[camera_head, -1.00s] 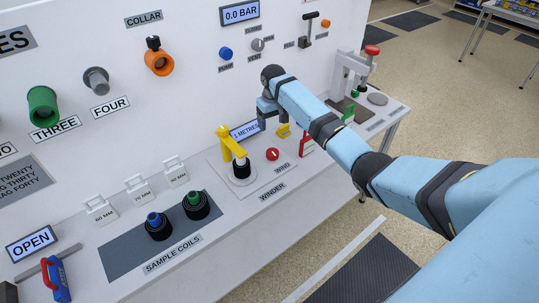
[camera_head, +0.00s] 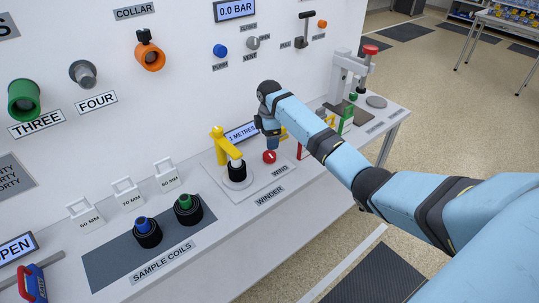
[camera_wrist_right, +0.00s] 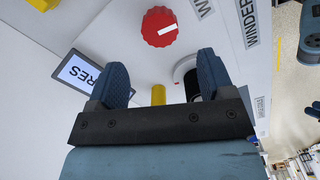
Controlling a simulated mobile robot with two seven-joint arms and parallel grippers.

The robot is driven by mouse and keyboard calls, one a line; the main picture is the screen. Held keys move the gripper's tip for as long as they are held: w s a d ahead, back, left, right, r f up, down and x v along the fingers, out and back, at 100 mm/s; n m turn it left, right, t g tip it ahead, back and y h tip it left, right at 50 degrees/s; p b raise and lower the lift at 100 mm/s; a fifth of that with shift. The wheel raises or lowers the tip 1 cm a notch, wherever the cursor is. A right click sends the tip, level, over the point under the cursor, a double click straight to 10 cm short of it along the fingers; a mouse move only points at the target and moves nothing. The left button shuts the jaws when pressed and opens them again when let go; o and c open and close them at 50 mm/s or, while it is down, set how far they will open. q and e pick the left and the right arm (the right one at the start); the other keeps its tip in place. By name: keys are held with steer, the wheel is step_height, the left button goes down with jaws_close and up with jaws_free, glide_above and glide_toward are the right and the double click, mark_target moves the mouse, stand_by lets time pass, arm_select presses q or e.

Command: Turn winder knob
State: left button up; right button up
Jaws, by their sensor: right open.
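The winder knob (camera_head: 269,156) is a red round knob with a white mark, on the winder's white base plate (camera_head: 262,176). In the right wrist view the red knob (camera_wrist_right: 160,27) lies beyond the fingertips, a little left of the middle between them. My right gripper (camera_head: 271,140) is just above and behind the knob in the head view. My left gripper is not in view.
The winder's yellow arm (camera_head: 226,143) and black spool (camera_head: 237,170) stand left of the knob. A display (camera_head: 241,133) is behind. Sample coils (camera_head: 147,233) sit on a grey mat at left. A press (camera_head: 350,75) stands at the right end.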

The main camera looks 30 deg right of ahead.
mark_target(270, 154)
step_height(270, 154, down, 8)
steer(key=shift+f, duration=0.1)
stand_by(0.4)
steer(key=c, duration=0.9)
